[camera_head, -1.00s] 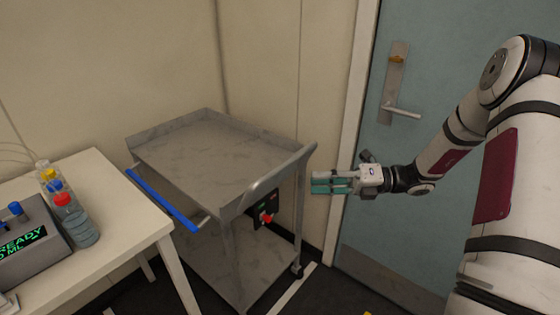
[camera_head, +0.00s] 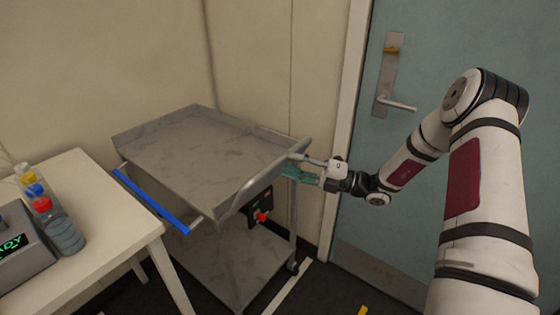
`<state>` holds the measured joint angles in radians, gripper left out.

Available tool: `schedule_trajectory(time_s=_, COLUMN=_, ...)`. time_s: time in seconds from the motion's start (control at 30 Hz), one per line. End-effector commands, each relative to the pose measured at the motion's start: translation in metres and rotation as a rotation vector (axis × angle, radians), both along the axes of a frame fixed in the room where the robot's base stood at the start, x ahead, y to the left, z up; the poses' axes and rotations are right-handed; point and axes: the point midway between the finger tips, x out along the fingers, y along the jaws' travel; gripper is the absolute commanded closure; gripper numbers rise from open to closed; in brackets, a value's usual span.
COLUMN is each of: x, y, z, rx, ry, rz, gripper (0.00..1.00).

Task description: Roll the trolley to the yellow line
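The grey two-shelf trolley (camera_head: 200,160) stands in the middle, against the cream wall. A blue bar (camera_head: 150,200) runs along its left side and a grey curved handle (camera_head: 258,182) along its right end. My gripper (camera_head: 296,167) is at the far end of the grey handle, with its fingers pointing left and spread apart. I cannot tell whether they touch the handle. A small bit of yellow marking (camera_head: 362,311) shows on the floor at the bottom edge; the rest of it is out of view.
A white table (camera_head: 85,245) with several capped bottles (camera_head: 62,232) and a grey device (camera_head: 20,245) stands close to the trolley's left. A blue door (camera_head: 390,215) is behind my arm. A white floor line (camera_head: 288,288) runs beside the trolley's right wheel. A control box with a red knob (camera_head: 262,216) hangs under the top shelf.

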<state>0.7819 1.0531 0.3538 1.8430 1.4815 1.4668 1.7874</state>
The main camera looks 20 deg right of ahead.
Motion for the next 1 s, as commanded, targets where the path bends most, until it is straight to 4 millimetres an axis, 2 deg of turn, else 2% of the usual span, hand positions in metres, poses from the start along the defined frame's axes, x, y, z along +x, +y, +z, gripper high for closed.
schedule_trajectory(time_s=0.1, x=0.01, y=0.017, z=0.004, rx=0.0, ry=-0.002, rz=0.003, gripper=0.62)
schedule_trajectory(time_s=0.23, x=0.017, y=0.029, z=0.006, rx=0.0, ry=-0.001, rz=0.001, gripper=0.62)
schedule_trajectory(time_s=0.67, x=0.021, y=0.035, z=0.008, rx=-0.001, ry=-0.001, rz=0.0, gripper=0.62)
schedule_trajectory(time_s=0.83, x=0.021, y=0.035, z=0.008, rx=-0.001, ry=-0.001, rz=0.0, gripper=1.0)
schedule_trajectory(time_s=1.0, x=0.021, y=0.035, z=0.007, rx=0.0, ry=0.0, rz=0.0, gripper=1.0)
